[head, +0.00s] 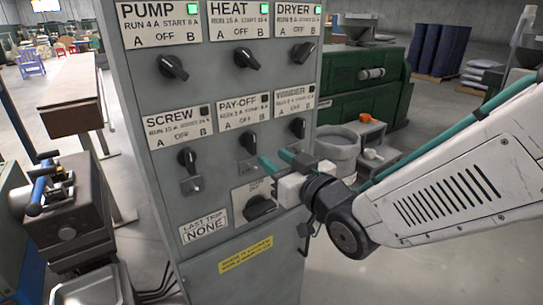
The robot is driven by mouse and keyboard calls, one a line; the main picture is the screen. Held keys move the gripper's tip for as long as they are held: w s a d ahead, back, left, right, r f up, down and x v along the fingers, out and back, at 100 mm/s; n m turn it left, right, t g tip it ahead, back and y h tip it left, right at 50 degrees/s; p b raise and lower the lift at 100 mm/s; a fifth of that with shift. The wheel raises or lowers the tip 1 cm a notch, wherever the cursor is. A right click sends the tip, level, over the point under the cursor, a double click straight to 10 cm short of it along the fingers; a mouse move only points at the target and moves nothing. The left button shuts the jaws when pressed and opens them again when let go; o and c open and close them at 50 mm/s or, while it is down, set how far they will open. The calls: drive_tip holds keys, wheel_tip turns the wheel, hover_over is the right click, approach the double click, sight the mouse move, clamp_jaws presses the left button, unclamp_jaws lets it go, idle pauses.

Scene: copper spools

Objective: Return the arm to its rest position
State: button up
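My arm reaches in from the right, with its white link and dark wrist joint in front of the grey control cabinet (130,75). My gripper (271,155) has two teal fingers that point left towards the panel, a little apart, with nothing seen between them. It is close to the pay-off knob (249,141) and the lower right knob (298,127). I cannot tell whether it touches the panel. A larger knob (260,207) sits just below the gripper, partly hidden by its white body.
Upper knobs (173,67) are under the pump, heat and dryer labels, with green lamps. Left are a bench (80,82) and a grey machine with a blue lever (40,190). Behind the arm are a grey bucket (337,147) and a green machine (360,90). Floor shows at lower right.

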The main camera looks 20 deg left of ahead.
drive_tip(key=shift+f, duration=0.1)
drive_tip(key=d+f+g+h, duration=0.3)
drive_tip(key=d+f+h, duration=0.15)
drive_tip(key=f, duration=0.45)
drive_tip(key=s+d+f+m+g+h, duration=0.1)
drive_tip(key=s+d+g+h, duration=0.15)
drive_tip(key=d, duration=0.35)
drive_tip(key=s+d+f+m+g+h, duration=0.1)
drive_tip(key=d+m+h, duration=0.15)
drive_tip(key=d, duration=0.25)
drive_tip(key=s+d+r+m+g+h, duration=0.2)
drive_tip(key=s+d+r+m, duration=0.1)
drive_tip(key=s+d, duration=0.5)
drive_tip(key=s+d+r+m+g+h, duration=0.2)
drive_tip(key=s+d+r, duration=0.4)
drive_tip(key=d, duration=0.9)
drive_tip(key=s+m, duration=0.1)
drive_tip(key=s, duration=0.2)
drive_tip(key=shift+r, duration=0.15)
drive_tip(key=shift+s+d, duration=0.1)
